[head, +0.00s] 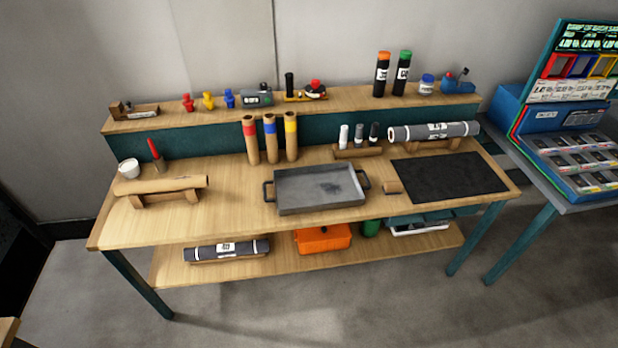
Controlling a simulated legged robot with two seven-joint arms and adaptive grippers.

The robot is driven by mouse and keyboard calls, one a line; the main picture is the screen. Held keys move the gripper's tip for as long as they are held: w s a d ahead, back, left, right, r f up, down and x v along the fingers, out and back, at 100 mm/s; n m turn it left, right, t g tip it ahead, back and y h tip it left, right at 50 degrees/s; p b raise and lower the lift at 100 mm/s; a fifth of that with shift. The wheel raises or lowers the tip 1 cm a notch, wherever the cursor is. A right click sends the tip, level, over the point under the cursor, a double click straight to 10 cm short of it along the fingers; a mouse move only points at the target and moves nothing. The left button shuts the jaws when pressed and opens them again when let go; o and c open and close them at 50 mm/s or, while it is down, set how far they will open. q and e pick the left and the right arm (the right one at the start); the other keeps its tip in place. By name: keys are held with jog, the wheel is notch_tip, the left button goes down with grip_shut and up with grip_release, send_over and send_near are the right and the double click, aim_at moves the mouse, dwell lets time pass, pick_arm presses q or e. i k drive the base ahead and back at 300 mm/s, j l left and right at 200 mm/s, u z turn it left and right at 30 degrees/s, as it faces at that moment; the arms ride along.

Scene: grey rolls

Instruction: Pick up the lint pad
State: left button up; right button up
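I cannot tell for sure which item is the lint pad. The black mat (450,178) lies flat at the right of the bench. The grey two-handled tray (318,190) sits at the bench's middle and looks empty. Neither of my grippers is in view.
On the workbench (235,222) stand banded tubes (270,140), a brown roll (160,185), a white cup (129,168) and a grey roll (435,131). A raised shelf (340,100) holds bottles and small tools. An orange box (323,238) is below. A blue display stand (560,110) is right.

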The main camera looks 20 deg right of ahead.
aim_at(390, 187)
jog(key=z, duration=1.5)
